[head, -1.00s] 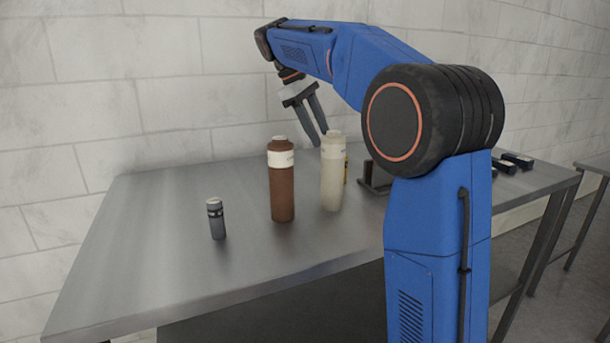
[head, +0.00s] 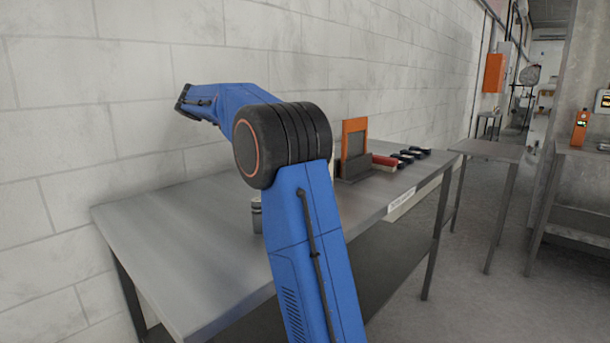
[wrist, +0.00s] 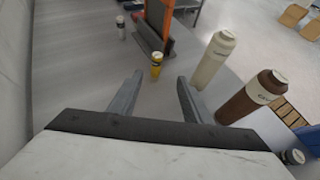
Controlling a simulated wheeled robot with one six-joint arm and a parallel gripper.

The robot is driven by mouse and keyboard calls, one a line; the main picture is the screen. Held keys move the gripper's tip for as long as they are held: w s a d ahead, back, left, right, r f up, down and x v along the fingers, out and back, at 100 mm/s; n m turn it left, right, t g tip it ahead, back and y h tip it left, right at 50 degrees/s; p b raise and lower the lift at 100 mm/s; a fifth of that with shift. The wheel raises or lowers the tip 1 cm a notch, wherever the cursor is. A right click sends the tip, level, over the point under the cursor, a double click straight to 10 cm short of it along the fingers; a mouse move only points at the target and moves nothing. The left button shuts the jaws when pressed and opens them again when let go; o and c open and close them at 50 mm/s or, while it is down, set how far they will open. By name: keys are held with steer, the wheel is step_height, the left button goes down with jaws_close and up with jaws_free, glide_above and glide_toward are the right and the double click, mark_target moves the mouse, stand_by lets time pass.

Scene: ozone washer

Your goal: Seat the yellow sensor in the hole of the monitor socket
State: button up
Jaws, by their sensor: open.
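The yellow sensor (wrist: 156,68), small and with a pale top, stands upright on the metal table (wrist: 80,70) in the wrist view. My gripper (wrist: 159,80) is open and empty there, its two fingers apart and pointing toward the sensor, which shows between and just beyond the tips. The gap in depth is hard to judge. In the head view my arm hides the sensor, and my gripper is not visible. I cannot clearly make out the monitor socket or its hole in either view.
A cream bottle (wrist: 215,60) and a brown bottle (wrist: 248,98) stand close right of the fingers. An orange panel in a dark stand (head: 355,150) stands beyond the sensor. A small grey-white container (wrist: 120,28) is farther back left. The table's left part (head: 170,235) is clear.

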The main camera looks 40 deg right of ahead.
steer(key=x, duration=1.1)
steer(key=shift+d, duration=0.1)
steer(key=shift+w+x, duration=0.15)
steer(key=shift+x, duration=1.4)
steer(key=shift+w+x, duration=0.15)
steer(key=shift+x, duration=1.4)
steer(key=shift+d, duration=0.2)
jaws_close()
